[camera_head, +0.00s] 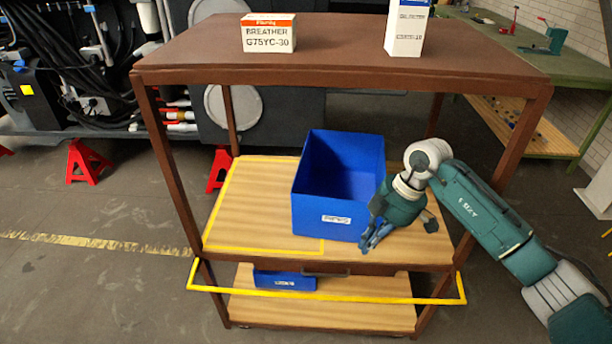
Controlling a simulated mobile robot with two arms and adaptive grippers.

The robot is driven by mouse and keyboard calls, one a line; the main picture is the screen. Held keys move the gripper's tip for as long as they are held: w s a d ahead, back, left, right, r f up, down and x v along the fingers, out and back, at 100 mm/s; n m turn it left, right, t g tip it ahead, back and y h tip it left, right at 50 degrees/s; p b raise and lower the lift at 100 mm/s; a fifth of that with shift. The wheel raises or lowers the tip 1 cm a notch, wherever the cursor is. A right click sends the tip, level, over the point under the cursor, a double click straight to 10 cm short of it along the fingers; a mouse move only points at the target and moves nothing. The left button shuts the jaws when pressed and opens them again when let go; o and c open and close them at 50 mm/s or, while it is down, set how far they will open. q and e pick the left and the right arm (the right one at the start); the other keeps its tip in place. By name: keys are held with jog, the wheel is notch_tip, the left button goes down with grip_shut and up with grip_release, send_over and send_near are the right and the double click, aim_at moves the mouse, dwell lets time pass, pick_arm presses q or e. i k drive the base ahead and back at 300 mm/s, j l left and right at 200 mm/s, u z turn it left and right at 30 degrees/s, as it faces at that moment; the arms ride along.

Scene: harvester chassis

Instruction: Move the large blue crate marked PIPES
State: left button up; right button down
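A large open blue crate (308,205) stands on the wooden middle shelf (262,190) of a brown cart. It looks empty, and a white label on its front is too small to read surely. My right gripper (366,246) is at the crate's front right corner, pointing down and to the left. Its blue fingers overlap the crate's edge in the picture; I cannot tell whether they touch it or how far they are apart. My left gripper is not in view.
The brown cart top (340,45) overhangs the shelf and carries a breather box (269,33) and a white-blue box (407,30). A yellow rail (330,298) crosses the front. A smaller blue crate (284,281) sits on the lower shelf. Yellow tape outlines free shelf at left.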

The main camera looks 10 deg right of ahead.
aim_at(338, 174)
jog(key=i, duration=1.45)
